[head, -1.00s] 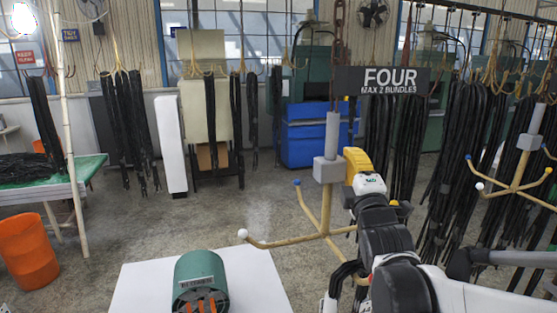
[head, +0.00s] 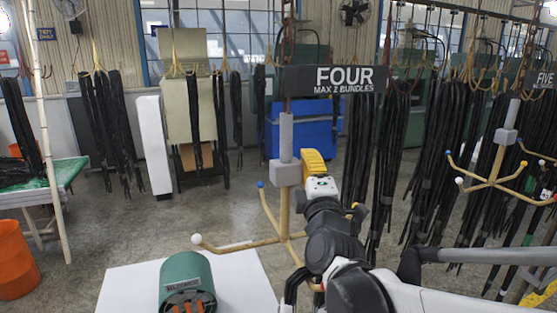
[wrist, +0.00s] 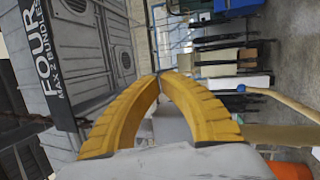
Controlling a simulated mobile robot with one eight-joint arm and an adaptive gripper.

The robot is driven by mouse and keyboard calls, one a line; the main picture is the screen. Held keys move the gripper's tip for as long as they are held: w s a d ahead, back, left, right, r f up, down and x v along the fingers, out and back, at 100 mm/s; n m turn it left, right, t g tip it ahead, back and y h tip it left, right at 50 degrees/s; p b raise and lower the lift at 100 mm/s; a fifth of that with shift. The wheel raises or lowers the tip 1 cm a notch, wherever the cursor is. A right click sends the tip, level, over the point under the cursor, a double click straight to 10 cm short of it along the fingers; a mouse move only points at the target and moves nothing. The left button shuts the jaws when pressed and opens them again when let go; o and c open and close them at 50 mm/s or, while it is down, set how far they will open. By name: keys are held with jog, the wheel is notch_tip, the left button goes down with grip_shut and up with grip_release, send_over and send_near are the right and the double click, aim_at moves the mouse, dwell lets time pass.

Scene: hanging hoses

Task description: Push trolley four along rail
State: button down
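Trolley four hangs from a chain in the head view. It has a black FOUR sign (head: 334,79), a grey post and block (head: 287,173), and cream arms (head: 284,219) with coloured ball tips. The two arms in clear sight carry no hoses; a dark hose bundle (head: 293,288) shows low behind my arm. My gripper (head: 307,165) is at the right side of the block, apparently touching it. In the wrist view its yellow fingers (wrist: 159,76) arch together and meet at the tips, with nothing clearly between them. The sign also shows there (wrist: 52,60).
Trolley five (head: 505,137) hangs at the right, in front of dense black hose bundles (head: 455,150). A green cylinder (head: 187,281) stands on a white surface (head: 245,280) below trolley four. An orange bin (head: 15,262) is at the far left. Open floor lies left of the trolley.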

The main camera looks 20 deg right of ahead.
jog(key=a, duration=1.4)
jog(key=shift+b, duration=0.45)
jog(key=a+b, duration=0.2)
jog(key=a, duration=1.2)
dwell(0.7)
jog(key=s+d+p, duration=0.1)
jog(key=s+d, duration=0.1)
jog(key=s, duration=0.8)
jog(key=shift+p, duration=0.35)
dwell(1.0)
